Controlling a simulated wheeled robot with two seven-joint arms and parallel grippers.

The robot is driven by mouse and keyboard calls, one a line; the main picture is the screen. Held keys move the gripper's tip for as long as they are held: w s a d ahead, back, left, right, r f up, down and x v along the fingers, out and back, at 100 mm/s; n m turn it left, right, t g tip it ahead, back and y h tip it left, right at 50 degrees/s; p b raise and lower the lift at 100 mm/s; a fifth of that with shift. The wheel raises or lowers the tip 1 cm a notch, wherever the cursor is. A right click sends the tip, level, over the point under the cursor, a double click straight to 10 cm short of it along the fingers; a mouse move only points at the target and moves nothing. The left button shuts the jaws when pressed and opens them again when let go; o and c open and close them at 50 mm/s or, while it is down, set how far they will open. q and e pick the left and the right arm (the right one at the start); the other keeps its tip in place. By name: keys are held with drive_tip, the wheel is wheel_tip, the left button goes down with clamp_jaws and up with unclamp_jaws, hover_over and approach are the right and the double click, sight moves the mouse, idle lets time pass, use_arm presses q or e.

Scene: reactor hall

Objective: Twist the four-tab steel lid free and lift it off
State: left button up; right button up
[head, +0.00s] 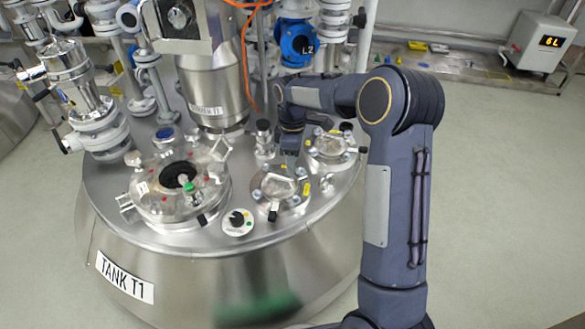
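Two small round steel lids sit on top of tank T1. One is at the front (267,187), with several tabs or clamps around its rim. A similar lid (328,147) is behind it to the right. I cannot tell for sure which is the four-tab lid. My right gripper (290,152) points down just behind the front lid and left of the rear one. It is small and dark here, so I cannot tell its finger opening or whether it touches either lid.
A large round hatch (150,205) with a dark central opening is left of the front lid. A black-and-white dial (238,222) is near the tank's front edge. Steel vessels, a blue valve (297,43) and an orange cable stand behind. A display box (541,42) is at far right.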

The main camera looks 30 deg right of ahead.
sight(288, 191)
drive_tip(key=f+b, duration=0.1)
drive_tip(key=f, duration=0.2)
drive_tip(key=f+b, duration=0.2)
drive_tip(key=f, duration=0.2)
drive_tip(key=shift+s+a+f, duration=0.1)
drive_tip(key=shift+s+f, duration=0.1)
drive_tip(key=shift+f, duration=0.05)
drive_tip(key=shift+c, duration=0.3)
clamp_jaws()
drive_tip(key=shift+s+a+r+m+p, duration=0.1)
drive_tip(key=shift+s+a+m+p, duration=0.1)
drive_tip(key=shift+m, duration=0.3)
drive_tip(key=shift+s+a+r+m+p, duration=0.1)
drive_tip(key=shift+a+m+p, duration=0.1)
drive_tip(key=shift+m, duration=0.3)
drive_tip(key=shift+s+a+f+m, duration=0.1)
drive_tip(key=shift+a+m, duration=0.05)
drive_tip(key=shift+m, duration=0.55)
drive_tip(key=shift+s+a+f+m, duration=0.1)
drive_tip(key=shift+m, duration=0.6)
drive_tip(key=shift+a+r+p, duration=0.1)
drive_tip(key=shift+p, duration=0.25)
